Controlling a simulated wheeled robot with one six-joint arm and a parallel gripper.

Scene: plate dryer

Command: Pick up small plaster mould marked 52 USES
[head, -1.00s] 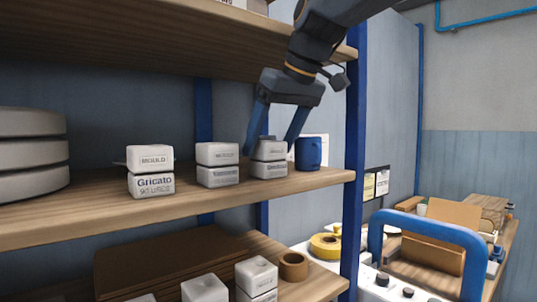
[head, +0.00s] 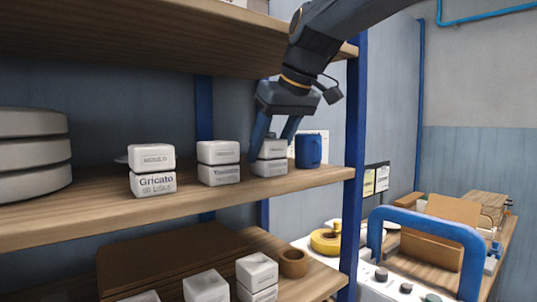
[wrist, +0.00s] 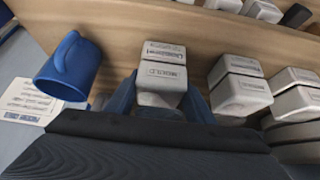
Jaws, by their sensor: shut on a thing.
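A small white two-part plaster mould (head: 269,168) stands on the wooden middle shelf, the rightmost of three small moulds in the head view. Its number of uses is too small to read. My gripper (head: 271,150) reaches down over it and is shut on it, one blue finger on each side. In the wrist view my gripper (wrist: 160,98) has the mould (wrist: 162,75) between its fingers, "MOULD" lettering on its top. The mould appears still on the shelf. Another mould (head: 219,175) stands to its left, and one reading "Gricato 90 USES" (head: 153,184) further left.
A blue mug (head: 308,151) stands close to the right of the held mould, near the blue shelf post (head: 354,200). Large round grey discs (head: 35,155) are stacked at far left. An upper shelf (head: 150,35) overhangs. More moulds (head: 257,271) and a brown ring (head: 293,263) sit below.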

